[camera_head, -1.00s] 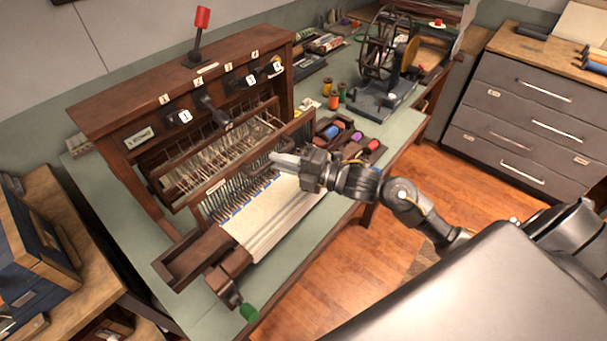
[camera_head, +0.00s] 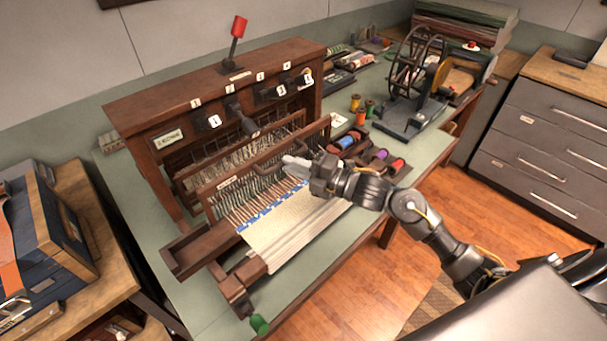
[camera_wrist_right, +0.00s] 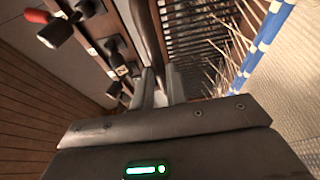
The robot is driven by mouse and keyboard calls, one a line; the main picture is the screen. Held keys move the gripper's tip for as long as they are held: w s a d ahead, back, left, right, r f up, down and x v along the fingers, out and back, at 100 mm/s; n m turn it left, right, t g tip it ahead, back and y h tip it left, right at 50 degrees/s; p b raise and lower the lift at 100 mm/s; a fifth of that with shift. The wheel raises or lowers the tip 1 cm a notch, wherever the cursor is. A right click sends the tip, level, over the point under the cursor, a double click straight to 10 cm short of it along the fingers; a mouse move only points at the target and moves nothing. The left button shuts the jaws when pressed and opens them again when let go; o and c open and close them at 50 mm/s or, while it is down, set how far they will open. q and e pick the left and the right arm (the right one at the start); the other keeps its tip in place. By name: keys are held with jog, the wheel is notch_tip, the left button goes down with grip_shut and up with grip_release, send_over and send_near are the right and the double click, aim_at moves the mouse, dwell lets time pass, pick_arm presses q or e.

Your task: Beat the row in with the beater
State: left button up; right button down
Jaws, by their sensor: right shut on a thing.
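The wooden loom (camera_head: 210,85) stands on the green-topped table. Its beater (camera_head: 228,182) is a brown frame with a thin-toothed reed, in front of the heddle frames. My right gripper (camera_head: 292,162) reaches it from the right and is shut on its handle bar; the exact contact is partly hidden. Pale woven cloth (camera_head: 295,225) lies in front of the beater, with a blue row (camera_head: 268,209) along its far edge. Bare warp shows between reed and blue row. The right wrist view shows the blue row (camera_wrist_right: 258,48) beside the fingers. My left gripper is out of view.
A spool tray (camera_head: 372,158) sits just right of the beater, behind my arm. A winding wheel (camera_head: 415,65) stands further back. A red-tipped lever (camera_head: 238,28) rises from the loom top. A green-knobbed crank (camera_head: 260,325) sticks out at the front.

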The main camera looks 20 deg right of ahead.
jog(key=w, duration=0.1)
jog(key=w+a+b, duration=0.1)
jog(key=w, duration=0.1)
jog(key=w+a, duration=0.1)
jog(key=shift+w+f, duration=0.1)
jog(key=shift+w, duration=0.15)
jog(key=c, duration=1)
grip_release()
jog(key=shift+d, duration=0.1)
jog(key=shift+v, duration=4)
